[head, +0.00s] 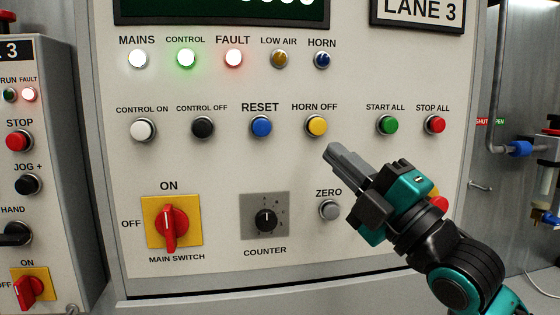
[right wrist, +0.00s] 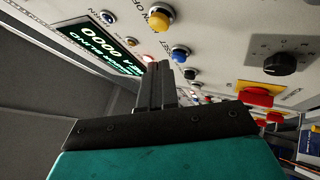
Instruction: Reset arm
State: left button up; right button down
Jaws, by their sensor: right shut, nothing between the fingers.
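The blue RESET button (head: 261,127) is on the upright control panel, in the middle row. In the right wrist view the blue button (right wrist: 180,53) shows just beyond the fingers. My right gripper (head: 333,151) is shut and empty. Its fingertips are just below the yellow HORN OFF button (head: 316,126), to the right of and lower than RESET. In the right wrist view the closed fingers (right wrist: 157,68) point at the panel; whether they touch it I cannot tell. My left gripper is not in view.
Lamps for MAINS (head: 138,58), CONTROL (head: 186,58) and FAULT (head: 233,58) are lit. The main switch (head: 169,225), counter knob (head: 265,221) and ZERO button (head: 329,209) are below. START ALL (head: 387,125) and STOP ALL (head: 434,124) are to the right. A second panel (head: 75,150) stands left.

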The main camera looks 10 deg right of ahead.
notch_tip(320, 180, down, 31)
jog(key=d+m+g+h, duration=0.2)
jog(key=m+g+h, duration=0.2)
jog(key=m+h, duration=0.7)
jog(key=s+f+m+g, duration=0.2)
jog(key=s+f+m, duration=0.3)
jog(key=s+f, duration=0.3)
jog(key=s+f+m+g, duration=0.3)
jog(key=s+f+m, duration=0.3)
jog(key=f, duration=0.8)
jog(key=shift+s+d, duration=0.45)
jog(key=shift+s, duration=0.6)
jog(key=shift+w+a, duration=0.1)
